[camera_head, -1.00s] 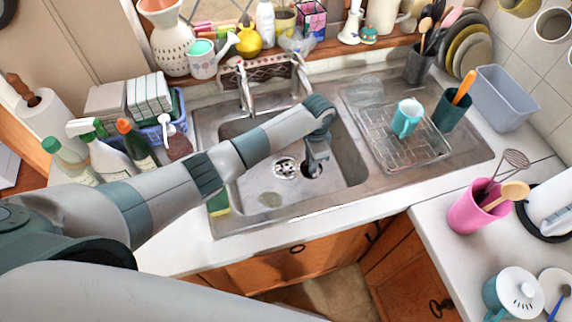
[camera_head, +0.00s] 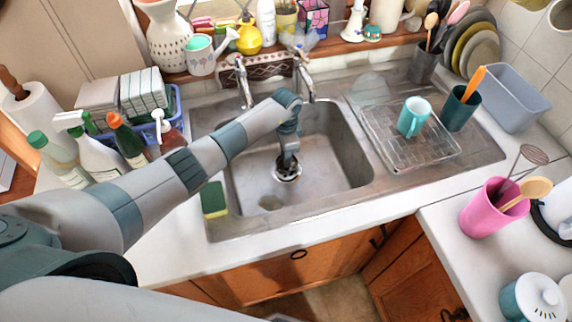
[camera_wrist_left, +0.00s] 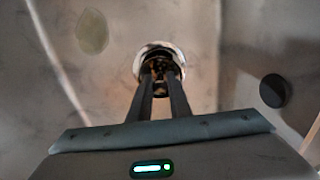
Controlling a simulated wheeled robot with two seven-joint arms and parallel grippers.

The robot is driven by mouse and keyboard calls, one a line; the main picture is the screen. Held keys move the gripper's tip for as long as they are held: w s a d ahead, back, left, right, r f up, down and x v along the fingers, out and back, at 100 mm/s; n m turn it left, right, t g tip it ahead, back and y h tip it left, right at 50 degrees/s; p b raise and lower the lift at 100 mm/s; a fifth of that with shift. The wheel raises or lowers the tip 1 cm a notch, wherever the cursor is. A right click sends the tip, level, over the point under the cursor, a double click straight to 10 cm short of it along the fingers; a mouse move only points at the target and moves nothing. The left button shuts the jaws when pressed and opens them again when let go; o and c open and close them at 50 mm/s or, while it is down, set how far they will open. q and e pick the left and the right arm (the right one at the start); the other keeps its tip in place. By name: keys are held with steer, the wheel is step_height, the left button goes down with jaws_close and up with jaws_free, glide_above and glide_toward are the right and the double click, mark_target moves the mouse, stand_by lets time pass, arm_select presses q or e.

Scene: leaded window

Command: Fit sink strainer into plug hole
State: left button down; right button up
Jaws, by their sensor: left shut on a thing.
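The sink (camera_head: 335,165) is a steel basin, and its plug hole (camera_head: 288,179) shows as a bright ring in the floor. My left gripper (camera_head: 287,166) points down at the plug hole, its fingertips inside the ring's outline. In the left wrist view its fingers (camera_wrist_left: 159,76) are close together on the small dark strainer (camera_wrist_left: 158,66). The strainer lies within the bright plug hole ring (camera_wrist_left: 150,47). The fingers hide part of it, and I cannot tell whether it is seated or just above. My right gripper is not in view.
The taps (camera_head: 243,85) stand behind the basin, close to my left arm. A sponge (camera_head: 214,199) lies at the basin's left front edge. A wire rack (camera_head: 390,140) with a teal mug (camera_head: 413,116) is on the right. The right side of the basin is clear.

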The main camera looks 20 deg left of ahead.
mark_target(279, 162)
arm_select(q)
steer(key=shift+f+b, duration=1.9)
steer(key=shift+f, duration=0.1)
steer(key=shift+f, duration=0.2)
steer(key=c, duration=1.6)
jaws_free()
steer(key=shift+c, duration=0.2)
steer(key=shift+r, duration=0.1)
